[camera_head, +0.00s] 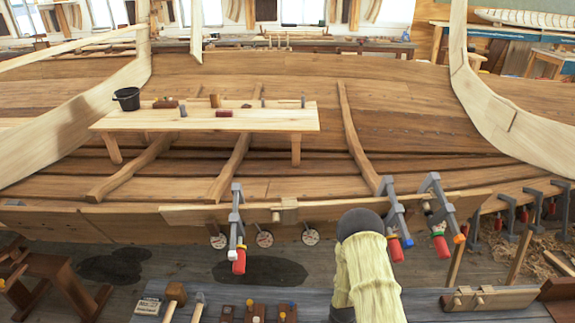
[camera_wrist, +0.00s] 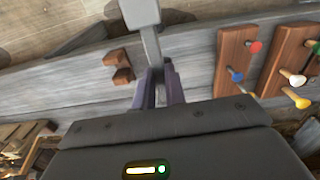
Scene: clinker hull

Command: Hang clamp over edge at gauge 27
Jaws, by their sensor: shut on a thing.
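In the wrist view my gripper (camera_wrist: 157,88) is shut on a grey metal bar, part of a clamp (camera_wrist: 142,15). The rest of this clamp is cut off or hidden. It is above the grey bench. In the head view my gripper is not visible. The hull plank edge (camera_head: 180,215) runs across the front. A grey clamp with a red handle (camera_head: 237,225) hangs over it left of centre, and two more, a clamp (camera_head: 394,215) and another clamp (camera_head: 437,212), hang at right. Round gauges (camera_head: 264,239) sit below the edge; their numbers are unreadable.
The grey bench (camera_head: 420,300) at the front bears a mallet (camera_head: 174,295) and wooden blocks with coloured pegs; one peg block (camera_wrist: 238,62) is right of my gripper. My pale-sleeved arm blocks part of the plank edge. A wooden clamp (camera_head: 285,211) sits on the edge.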

